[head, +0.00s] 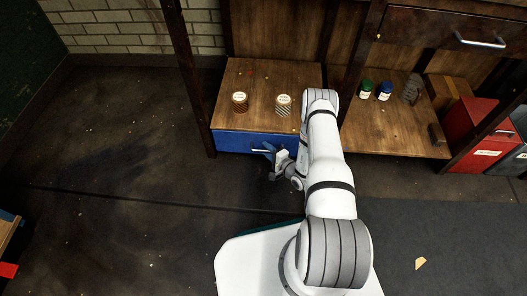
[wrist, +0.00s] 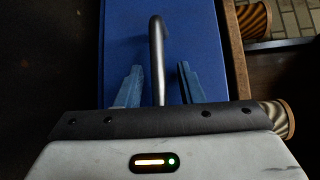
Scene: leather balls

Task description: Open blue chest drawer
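The blue chest drawer (head: 232,142) sits low under a wooden top (head: 262,75), its front looking flush with the top's front edge. Its metal handle (wrist: 156,45) stands out from the blue front (wrist: 125,35) in the wrist view. My gripper (wrist: 157,84) has its two blue fingers apart, one on each side of the handle bar, with a visible gap on both sides. In the head view my gripper (head: 270,155) is at the drawer front by the handle, and my arm hides the drawer's right part.
Two striped spools (head: 239,102) (head: 283,105) stand on the wooden top. A green jar (head: 366,89) and a blue jar (head: 384,91) stand on the right shelf (head: 400,130). A red box (head: 470,130) is farther right. A dark post (head: 187,75) rises at the chest's left. The floor in front is mostly clear.

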